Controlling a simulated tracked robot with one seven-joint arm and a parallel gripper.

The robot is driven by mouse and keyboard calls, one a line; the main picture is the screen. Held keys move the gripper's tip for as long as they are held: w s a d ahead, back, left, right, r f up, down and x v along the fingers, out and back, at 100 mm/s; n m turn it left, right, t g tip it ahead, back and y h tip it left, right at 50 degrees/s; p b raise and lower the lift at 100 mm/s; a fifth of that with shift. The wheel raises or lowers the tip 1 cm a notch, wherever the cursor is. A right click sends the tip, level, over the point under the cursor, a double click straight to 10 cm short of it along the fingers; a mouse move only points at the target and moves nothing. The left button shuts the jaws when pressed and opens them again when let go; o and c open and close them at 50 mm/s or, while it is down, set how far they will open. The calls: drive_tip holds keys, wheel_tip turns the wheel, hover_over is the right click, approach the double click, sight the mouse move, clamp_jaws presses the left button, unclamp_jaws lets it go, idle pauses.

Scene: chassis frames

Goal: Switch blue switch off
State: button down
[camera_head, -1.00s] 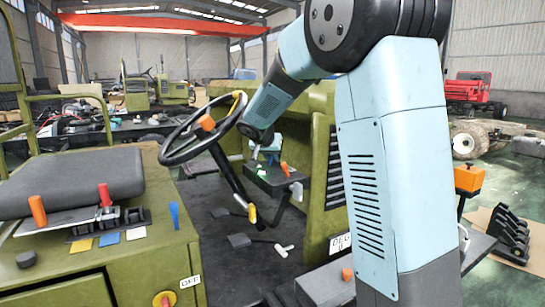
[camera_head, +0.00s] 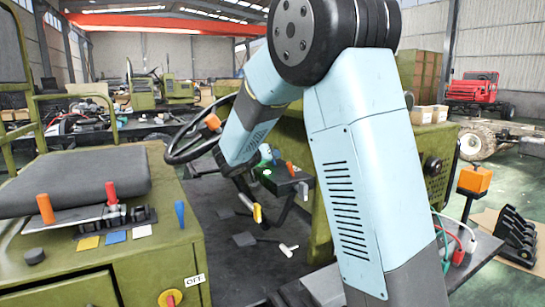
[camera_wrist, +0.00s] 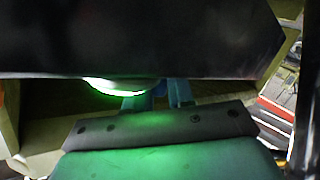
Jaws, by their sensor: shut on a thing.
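My arm reaches down to a small dark side panel (camera_head: 285,182) beside the steering wheel. My gripper (camera_head: 264,157) is mostly hidden behind my own forearm there. In the wrist view, blue upright parts (camera_wrist: 182,93) show in the gap between a dark body above and a dark screwed bar below. They look like the blue switch, with my gripper shut on it, but its on or off position cannot be read. A green glowing light (camera_wrist: 118,89) is close beside them. Another blue lever (camera_head: 180,214) stands upright on the left console, away from my gripper.
An orange lever (camera_head: 291,168) stands on the side panel near my gripper. The steering wheel (camera_head: 190,140) is close to my forearm on the left. A yellow-tipped lever (camera_head: 257,213) hangs below. The left console (camera_head: 60,275) carries orange and red levers.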

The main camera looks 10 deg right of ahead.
drive_tip(key=shift+f+h, duration=0.3)
drive_tip(key=shift+h, duration=0.1)
drive_tip(key=c, duration=1.3)
unclamp_jaws()
drive_tip(key=shift+a, duration=0.1)
drive_tip(key=shift+o, duration=1.3)
drive_tip(key=shift+r, duration=0.1)
drive_tip(key=v, duration=1.3)
drive_tip(key=shift+s+a+f, duration=0.15)
drive_tip(key=shift+s+f, duration=0.05)
drive_tip(key=shift+s, duration=0.2)
